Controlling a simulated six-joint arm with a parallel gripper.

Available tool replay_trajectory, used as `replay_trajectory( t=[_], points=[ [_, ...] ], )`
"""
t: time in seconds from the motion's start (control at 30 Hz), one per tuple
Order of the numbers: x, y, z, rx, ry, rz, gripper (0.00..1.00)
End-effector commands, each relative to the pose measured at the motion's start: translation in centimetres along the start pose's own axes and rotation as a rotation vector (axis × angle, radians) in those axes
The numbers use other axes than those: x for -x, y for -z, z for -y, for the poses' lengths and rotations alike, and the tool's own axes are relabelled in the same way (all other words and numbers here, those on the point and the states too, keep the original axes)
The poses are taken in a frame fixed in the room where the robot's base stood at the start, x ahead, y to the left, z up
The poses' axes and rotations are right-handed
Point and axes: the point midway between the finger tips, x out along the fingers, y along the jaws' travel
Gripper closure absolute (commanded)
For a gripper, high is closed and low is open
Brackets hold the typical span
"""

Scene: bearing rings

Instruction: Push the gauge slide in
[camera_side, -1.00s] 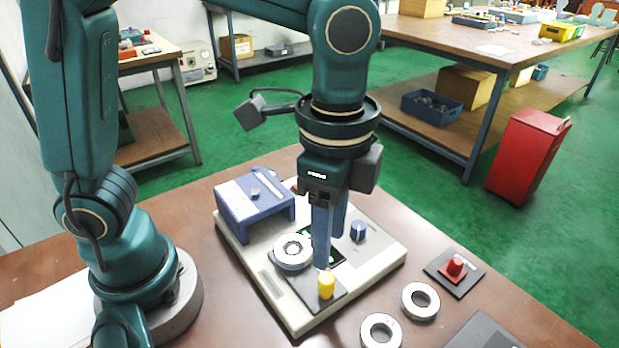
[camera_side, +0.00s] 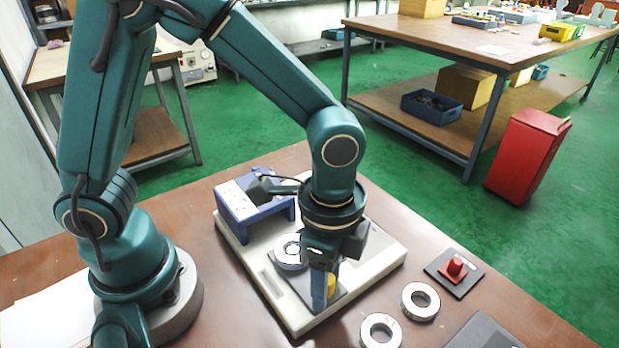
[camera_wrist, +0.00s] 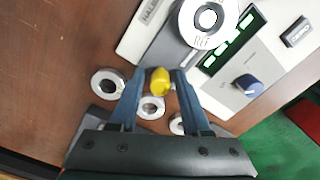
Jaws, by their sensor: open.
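The gauge slide is a dark grey plate (camera_wrist: 172,52) with an upright yellow knob (camera_side: 331,284) at its front end. It lies on the pale gauge base (camera_side: 378,262), near the front edge. A steel ring (camera_side: 288,254) sits toward the slide's inner end; in the wrist view it is marked REF (camera_wrist: 203,42). My gripper (camera_side: 322,292) is open and lowered around the knob. In the wrist view the yellow knob (camera_wrist: 160,82) stands between my fingertips, with narrow gaps beside it. In the side view a finger partly covers the knob.
The blue bridge-shaped housing (camera_side: 235,206) stands at the back of the base. A blue dial (camera_wrist: 248,85) is on the base top. Loose steel rings (camera_side: 420,300) (camera_side: 380,331) lie on the table to the right. A red knob on a dark plate (camera_side: 455,267) lies beyond them.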

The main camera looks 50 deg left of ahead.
Motion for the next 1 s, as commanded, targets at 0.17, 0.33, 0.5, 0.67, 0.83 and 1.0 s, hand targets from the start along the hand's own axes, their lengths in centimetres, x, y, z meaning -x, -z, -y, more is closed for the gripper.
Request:
replay_trajectory(
  t=[0.17, 0.33, 0.5, 0.67, 0.83, 1.0],
  points=[
    [0.0, 0.0, 0.0, 0.000, 0.000, 0.000, 0.72],
    [0.0, 0.0, 0.0, 0.000, 0.000, 0.000, 1.00],
    [0.1, -0.3, 0.2, 0.001, 0.000, 0.000, 1.00],
    [0.1, -1.1, 0.7, 0.002, 0.000, 0.000, 1.00],
    [0.1, -2.0, 1.2, 0.002, 0.001, -0.001, 1.00],
    [0.1, -2.8, 1.7, 0.003, 0.001, -0.001, 1.00]
  ],
)
